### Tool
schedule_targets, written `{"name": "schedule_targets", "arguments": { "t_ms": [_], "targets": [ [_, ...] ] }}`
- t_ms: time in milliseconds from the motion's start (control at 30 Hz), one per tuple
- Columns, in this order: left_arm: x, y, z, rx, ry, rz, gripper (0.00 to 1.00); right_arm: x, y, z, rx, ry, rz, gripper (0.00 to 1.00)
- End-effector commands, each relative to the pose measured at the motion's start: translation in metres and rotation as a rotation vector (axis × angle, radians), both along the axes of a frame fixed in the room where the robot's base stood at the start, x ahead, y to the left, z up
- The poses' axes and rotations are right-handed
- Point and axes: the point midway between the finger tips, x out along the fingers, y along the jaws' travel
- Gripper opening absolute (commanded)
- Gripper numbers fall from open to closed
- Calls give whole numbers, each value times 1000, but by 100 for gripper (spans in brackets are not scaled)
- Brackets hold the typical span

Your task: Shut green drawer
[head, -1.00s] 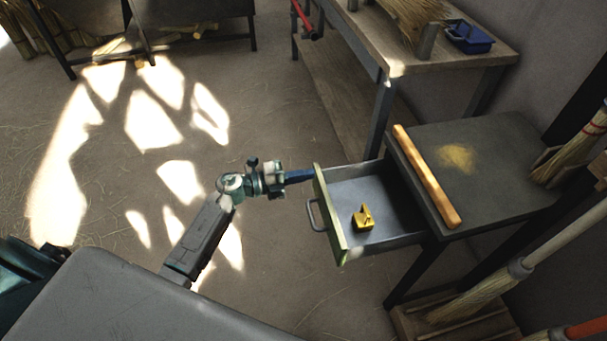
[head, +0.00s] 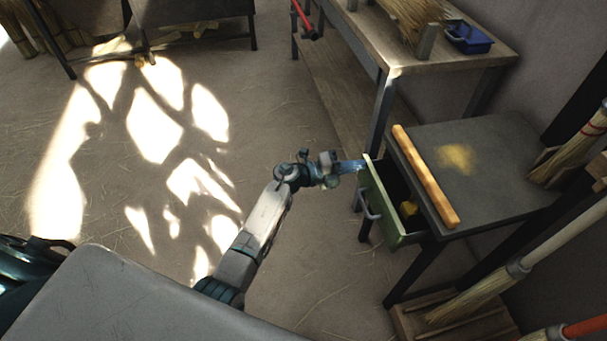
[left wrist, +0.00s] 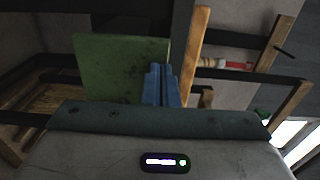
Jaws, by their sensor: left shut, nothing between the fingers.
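The green drawer (head: 382,208) sits partly open under the dark tabletop of a small bench. Its green front faces left and carries a grey handle (head: 366,203). A yellow object (head: 409,208) lies inside, partly in the shade of the bench top. My left gripper (head: 361,166) is shut and empty, with its blue fingertips at the far upper end of the drawer front. In the left wrist view the shut blue fingers (left wrist: 161,86) stand before the green drawer front (left wrist: 115,75); exact contact is hard to tell. My right gripper is not in view.
A wooden bar (head: 426,176) lies along the left edge of the small bench top (head: 490,165). Brooms (head: 515,268) stand at the right. A workbench (head: 440,62) with a blue bin (head: 468,38) stands behind. The floor left of the drawer is clear.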

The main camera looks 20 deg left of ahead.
Motion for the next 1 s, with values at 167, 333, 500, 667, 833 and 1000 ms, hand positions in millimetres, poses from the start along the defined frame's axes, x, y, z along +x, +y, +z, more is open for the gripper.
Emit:
{"name": "schedule_targets", "arguments": {
  "t_ms": [167,333,500,667,833,1000],
  "targets": [
    [14,-21,0,-1,0,0,0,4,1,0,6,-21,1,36],
    [20,-30,0,0,0,0,0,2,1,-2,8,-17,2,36],
    [22,-32,0,1,1,0,0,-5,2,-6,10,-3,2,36],
    [22,-32,0,1,1,0,0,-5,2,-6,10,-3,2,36],
    [22,-31,0,1,1,0,0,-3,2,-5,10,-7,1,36],
    [21,-17,0,3,1,2,0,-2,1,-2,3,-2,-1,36]
  ]
}}
